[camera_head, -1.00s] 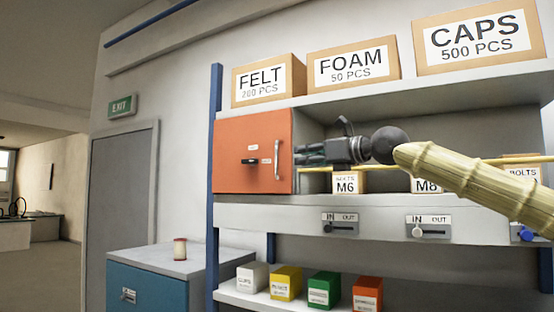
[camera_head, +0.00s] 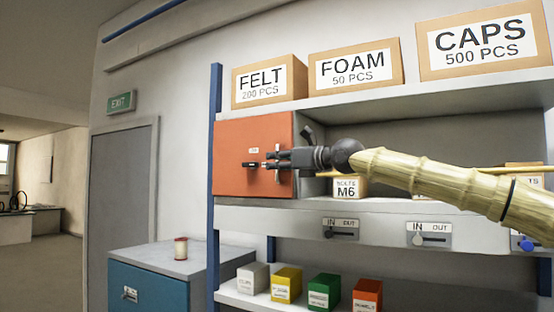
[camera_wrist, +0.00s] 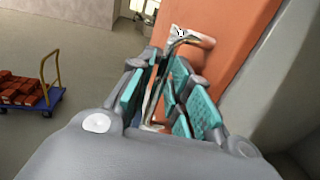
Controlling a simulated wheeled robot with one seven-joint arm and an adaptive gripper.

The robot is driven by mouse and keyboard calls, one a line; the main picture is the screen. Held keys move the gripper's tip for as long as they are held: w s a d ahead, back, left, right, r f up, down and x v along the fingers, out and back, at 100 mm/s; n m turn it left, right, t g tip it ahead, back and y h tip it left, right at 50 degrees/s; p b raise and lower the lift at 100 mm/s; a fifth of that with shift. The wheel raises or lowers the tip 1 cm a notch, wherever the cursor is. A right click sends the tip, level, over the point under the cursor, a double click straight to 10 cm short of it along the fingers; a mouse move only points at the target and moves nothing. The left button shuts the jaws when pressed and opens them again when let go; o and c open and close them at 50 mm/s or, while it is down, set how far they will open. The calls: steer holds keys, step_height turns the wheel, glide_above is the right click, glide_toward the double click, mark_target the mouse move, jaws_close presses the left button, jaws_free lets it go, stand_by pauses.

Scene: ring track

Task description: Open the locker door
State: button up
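The orange locker door (camera_head: 235,135) is closed at the left end of the shelf unit. Its upright silver handle (camera_head: 278,174) sits near the right edge, partly hidden by my gripper (camera_head: 268,158). A small dark latch (camera_head: 251,165) lies left of the handle. In the wrist view, the handle (camera_wrist: 180,41) runs between the teal pads of my gripper (camera_wrist: 163,75). The fingers are apart, one on each side of the handle, with gaps showing. The orange door (camera_wrist: 238,22) fills the upper right there.
Labelled boxes, such as FELT (camera_head: 268,82), stand on the top shelf. A yellow rod (camera_head: 490,173) crosses the shelf behind my arm. A teal cabinet (camera_head: 150,288) with a small spool (camera_head: 181,249) stands lower left. A blue cart (camera_wrist: 42,103) is in the wrist view.

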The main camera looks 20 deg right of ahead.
jaws_close()
steer(key=shift+a, duration=0.25)
